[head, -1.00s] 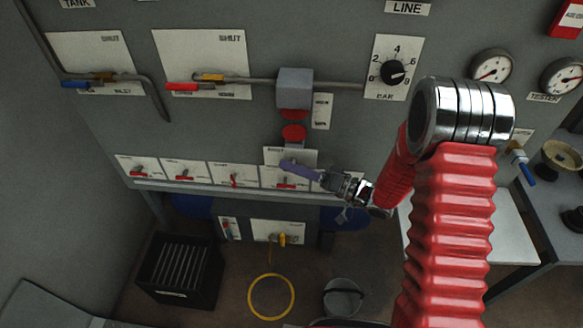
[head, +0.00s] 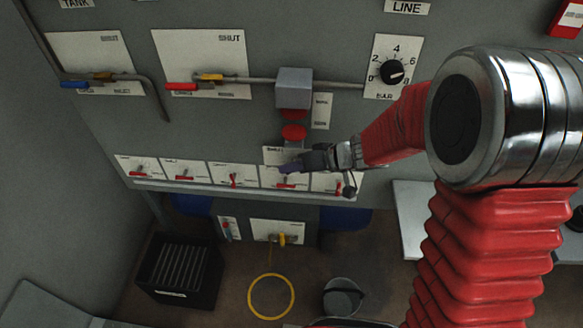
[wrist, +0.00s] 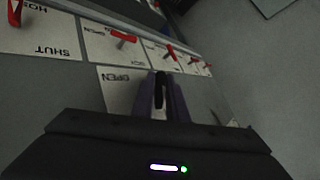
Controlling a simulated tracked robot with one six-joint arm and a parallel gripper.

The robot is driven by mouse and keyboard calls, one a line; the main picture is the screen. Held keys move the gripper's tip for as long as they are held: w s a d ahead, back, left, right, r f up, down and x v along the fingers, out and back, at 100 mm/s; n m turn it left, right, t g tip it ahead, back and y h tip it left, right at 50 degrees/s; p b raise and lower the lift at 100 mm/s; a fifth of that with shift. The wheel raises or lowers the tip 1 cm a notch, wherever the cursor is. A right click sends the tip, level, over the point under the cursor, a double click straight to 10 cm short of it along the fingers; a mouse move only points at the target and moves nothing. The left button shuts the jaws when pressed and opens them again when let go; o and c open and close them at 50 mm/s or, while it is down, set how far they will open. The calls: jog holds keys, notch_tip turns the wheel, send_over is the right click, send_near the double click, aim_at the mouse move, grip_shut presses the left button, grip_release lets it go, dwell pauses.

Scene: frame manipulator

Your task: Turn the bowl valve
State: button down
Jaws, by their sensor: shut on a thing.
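The bowl valve's white plate (head: 274,152) sits on the grey panel below the red knob, its print too small to read surely. My gripper (head: 288,169) is in front of it and hides most of it. In the wrist view my purple fingers (wrist: 168,98) are shut on a dark, narrow valve handle (wrist: 160,88) that stands out between them. Beside it lies a white plate (wrist: 118,86) marked OPEN. The handle's foot and its angle on the plate are hidden.
A row of white plates (head: 183,169) with red handles runs along the panel's lower edge, close around my gripper. A grey box (head: 294,88) with a red knob (head: 294,132) is just above. A bucket (head: 343,297) and a black crate (head: 178,270) stand on the floor.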

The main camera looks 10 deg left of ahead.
jog(key=shift+f+h, duration=0.1)
jog(key=shift+h, duration=1)
jog(key=shift+s+d+f+n+h, duration=0.1)
jog(key=shift+n+h, duration=0.15)
jog(key=shift+h, duration=0.6)
jog(key=shift+f+n+h, duration=0.1)
jog(key=shift+n+h, duration=0.15)
jog(key=shift+h, duration=0.6)
jog(key=c, duration=2)
grip_release()
jog(key=shift+r, duration=0.3)
jog(key=shift+s+d+r, duration=0.1)
jog(key=shift+d+r, duration=0.1)
jog(key=shift+r, duration=0.4)
jog(key=v, duration=1.2)
jog(key=shift+s+d, duration=0.1)
jog(key=shift+d, duration=0.1)
